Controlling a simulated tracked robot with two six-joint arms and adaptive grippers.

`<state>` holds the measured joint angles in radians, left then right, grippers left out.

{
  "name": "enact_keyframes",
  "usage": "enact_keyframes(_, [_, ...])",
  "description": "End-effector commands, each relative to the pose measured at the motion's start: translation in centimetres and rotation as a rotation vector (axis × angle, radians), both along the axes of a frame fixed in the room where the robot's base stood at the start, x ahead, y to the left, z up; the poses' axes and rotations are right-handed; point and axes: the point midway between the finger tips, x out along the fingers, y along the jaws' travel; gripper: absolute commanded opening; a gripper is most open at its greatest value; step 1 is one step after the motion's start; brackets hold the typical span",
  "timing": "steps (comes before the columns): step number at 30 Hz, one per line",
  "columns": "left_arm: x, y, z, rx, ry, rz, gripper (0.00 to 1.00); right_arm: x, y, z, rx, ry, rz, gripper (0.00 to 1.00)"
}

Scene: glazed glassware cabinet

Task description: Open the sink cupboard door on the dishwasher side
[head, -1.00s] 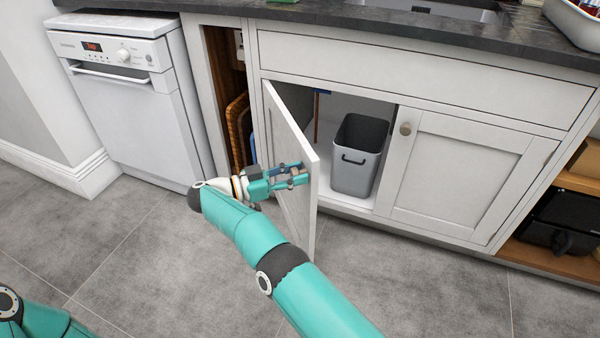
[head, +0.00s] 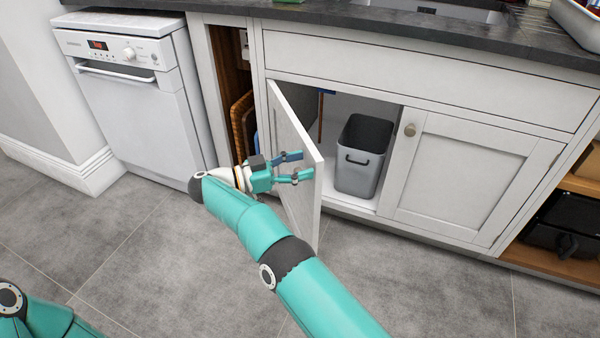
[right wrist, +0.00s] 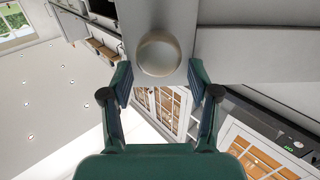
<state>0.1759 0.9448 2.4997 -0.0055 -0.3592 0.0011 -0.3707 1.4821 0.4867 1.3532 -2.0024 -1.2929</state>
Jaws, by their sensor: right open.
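The sink cupboard door on the dishwasher side (head: 292,150) is white and stands swung well out from the cupboard, with its outer face towards the dishwasher (head: 135,95). My right gripper (head: 305,165) is open at that outer face, near the door's free edge. In the right wrist view, the round pale knob (right wrist: 158,54) lies just ahead of and between the spread fingertips (right wrist: 160,82), with a gap on either side. The knob is hidden in the head view. My left gripper is out of view; only part of that arm shows at lower left.
A grey bin (head: 363,155) stands inside the open cupboard. The other cupboard door (head: 460,175) is shut. An open shelf section (head: 570,215) is at the right. Grey tiled floor (head: 150,250) is clear in front.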

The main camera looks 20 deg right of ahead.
Motion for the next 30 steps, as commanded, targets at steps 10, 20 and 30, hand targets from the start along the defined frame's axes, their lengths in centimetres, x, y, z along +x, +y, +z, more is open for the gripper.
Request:
enact_keyframes(10, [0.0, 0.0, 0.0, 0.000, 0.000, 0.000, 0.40, 0.0, 0.0, 5.9, 0.002, -0.002, -0.001, 0.61])
enact_keyframes(20, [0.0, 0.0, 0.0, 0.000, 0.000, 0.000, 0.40, 0.0, 0.0, 7.1, 0.000, 0.002, 0.000, 0.61])
enact_keyframes(30, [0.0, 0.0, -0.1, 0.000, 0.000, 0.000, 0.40, 0.1, -0.3, 7.0, -0.003, 0.003, -0.003, 0.19])
